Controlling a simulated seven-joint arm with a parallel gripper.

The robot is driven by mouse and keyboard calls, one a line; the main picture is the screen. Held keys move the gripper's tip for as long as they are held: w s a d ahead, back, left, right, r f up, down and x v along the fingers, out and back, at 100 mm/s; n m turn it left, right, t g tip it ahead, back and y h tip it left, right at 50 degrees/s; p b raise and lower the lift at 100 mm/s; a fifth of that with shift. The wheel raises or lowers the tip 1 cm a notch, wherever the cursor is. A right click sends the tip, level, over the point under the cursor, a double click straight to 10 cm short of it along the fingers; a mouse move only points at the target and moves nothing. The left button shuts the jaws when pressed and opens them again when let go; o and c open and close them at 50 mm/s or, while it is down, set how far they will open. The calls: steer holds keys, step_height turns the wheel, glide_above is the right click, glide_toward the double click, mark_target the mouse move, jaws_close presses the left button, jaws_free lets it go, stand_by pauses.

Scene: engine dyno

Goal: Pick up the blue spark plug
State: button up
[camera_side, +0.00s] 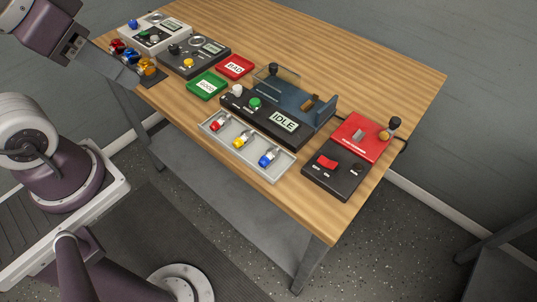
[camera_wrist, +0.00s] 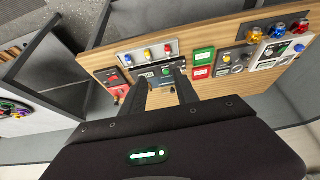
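The blue spark plug (camera_side: 267,158) lies in a pale grey tray (camera_side: 211,128) at the table's front edge, in the slot nearest the right end. A yellow spark plug (camera_side: 240,141) and a red spark plug (camera_side: 217,124) lie in the other slots. In the wrist view the blue plug (camera_wrist: 128,58) is at the left of the tray, ahead of my fingers. My gripper (camera_wrist: 160,73) is open with nothing between its fingers. In the side view it is at the upper left, well away from the tray and partly cut off by the frame.
A black IDLE tester (camera_side: 275,119) with a raised blue-grey fixture stands right behind the tray. A red-and-black switch box (camera_side: 335,171) is to its right. Green GOOD (camera_side: 207,86) and red BAD (camera_side: 235,67) pads and coloured domes (camera_side: 130,56) are to the left.

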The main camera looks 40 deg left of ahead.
steer(key=shift+o, duration=0.4)
steer(key=shift+o, duration=0.8)
steer(key=g, duration=0.5)
glide_above(270, 156)
steer(key=w, duration=0.2)
steer(key=f, duration=1.8)
steer(key=shift+s+a+f, duration=0.15)
steer(key=shift+s+a, duration=0.1)
steer(key=shift+a, duration=0.05)
steer(key=shift+g, duration=0.3)
step_height(270, 156, down, 8)
steer(key=shift+w+d+f, duration=0.1)
steer(key=shift+d, duration=0.05)
jaws_close()
